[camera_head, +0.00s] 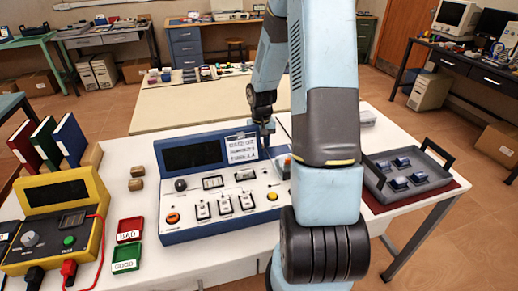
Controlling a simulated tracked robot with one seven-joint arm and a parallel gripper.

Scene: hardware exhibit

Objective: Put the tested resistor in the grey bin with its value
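My gripper (265,146) points down at the upper right edge of the blue test panel (185,222), beside its white text card (242,148). It is small and dark here, so I cannot tell whether its fingers are apart or hold anything. I cannot make out a resistor. A grey tray (419,155) with black handles stands at the right and holds several small blue parts (402,162). I cannot read any value on it, and no other grey bin is clear. My arm hides the table's middle right.
A yellow meter (60,222) with a red lead stands at the left. Red BAD (130,229) and green GOOD (126,258) trays lie beside it. Two small brown pieces (137,171) and upright binders (47,142) are behind. A pale board (200,105) lies beyond.

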